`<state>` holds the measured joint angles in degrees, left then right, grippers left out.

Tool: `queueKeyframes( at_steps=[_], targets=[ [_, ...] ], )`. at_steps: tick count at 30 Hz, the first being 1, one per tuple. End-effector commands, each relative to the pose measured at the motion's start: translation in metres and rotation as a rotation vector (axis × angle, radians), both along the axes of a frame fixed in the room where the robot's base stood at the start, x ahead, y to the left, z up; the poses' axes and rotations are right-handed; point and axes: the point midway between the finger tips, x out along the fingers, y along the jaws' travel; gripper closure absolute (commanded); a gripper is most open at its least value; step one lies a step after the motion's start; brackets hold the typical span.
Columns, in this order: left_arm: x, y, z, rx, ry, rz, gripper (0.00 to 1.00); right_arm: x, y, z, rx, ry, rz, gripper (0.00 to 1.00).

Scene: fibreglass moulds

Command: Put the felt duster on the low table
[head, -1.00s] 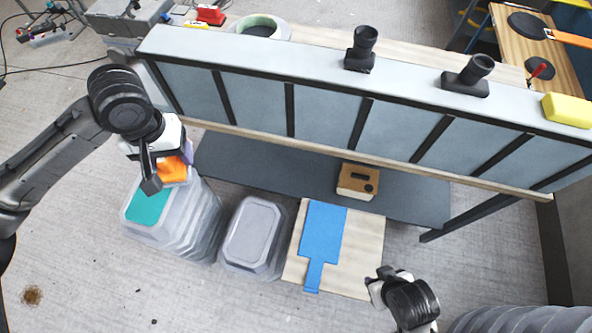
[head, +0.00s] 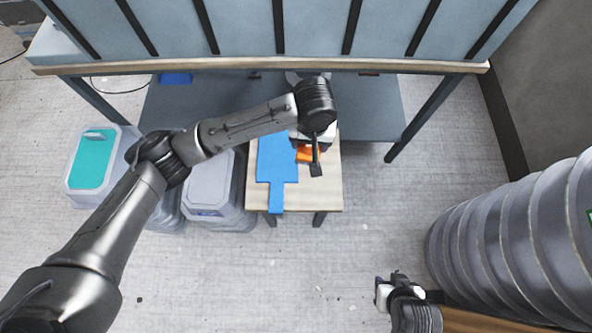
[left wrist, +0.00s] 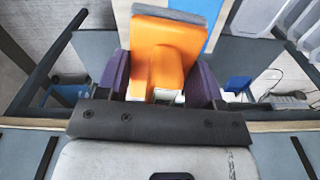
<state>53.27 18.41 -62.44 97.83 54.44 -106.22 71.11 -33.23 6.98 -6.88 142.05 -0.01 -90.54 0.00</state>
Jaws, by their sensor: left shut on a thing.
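The felt duster is an orange block with a grey felt face. My left gripper (head: 312,160) is shut on the felt duster (head: 305,153), over the right part of the low table (head: 328,192). In the left wrist view the duster (left wrist: 165,50) sits between the purple fingers of my left gripper (left wrist: 165,80). I cannot tell whether the duster touches the tabletop. The low table has a pale wooden top, and my arm hides its far part. My right gripper (head: 386,290) is at lower right, away from the table; its jaws are unclear.
A blue paddle-shaped board (head: 276,170) lies on the left of the low table. Grey lidded bins (head: 208,185) and a teal-topped bin (head: 92,160) stand to its left. A panelled bench (head: 280,68) with a dark lower shelf is behind. A ribbed grey drum (head: 510,235) stands at right.

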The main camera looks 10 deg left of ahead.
Motion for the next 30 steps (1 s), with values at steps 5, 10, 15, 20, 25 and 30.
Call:
queueKeyframes(
  at_steps=[5, 10, 15, 20, 25, 30],
  targets=[
    [-0.024, -0.060, -0.088, -0.012, 0.012, 0.049, 0.65, 0.001, 0.001, -0.044, 0.002, -0.003, -0.001, 0.57],
    [-0.044, -0.100, -0.135, -0.014, 0.019, 0.094, 0.65, 0.001, 0.001, -0.066, 0.003, -0.004, -0.001, 0.57],
    [-0.059, -0.123, -0.160, -0.015, 0.024, 0.123, 0.65, 0.001, 0.001, -0.078, 0.003, -0.003, -0.002, 0.57],
    [-0.059, -0.126, -0.175, -0.011, 0.026, 0.137, 0.65, 0.000, 0.001, -0.087, 0.003, -0.002, -0.002, 0.57],
    [-0.036, -0.107, -0.197, -0.008, 0.024, 0.142, 0.65, 0.000, 0.001, -0.104, 0.003, -0.001, -0.001, 0.57],
    [-0.009, -0.084, -0.217, -0.010, 0.024, 0.141, 0.65, -0.001, 0.001, -0.121, 0.002, 0.000, -0.001, 0.57]
  ],
)
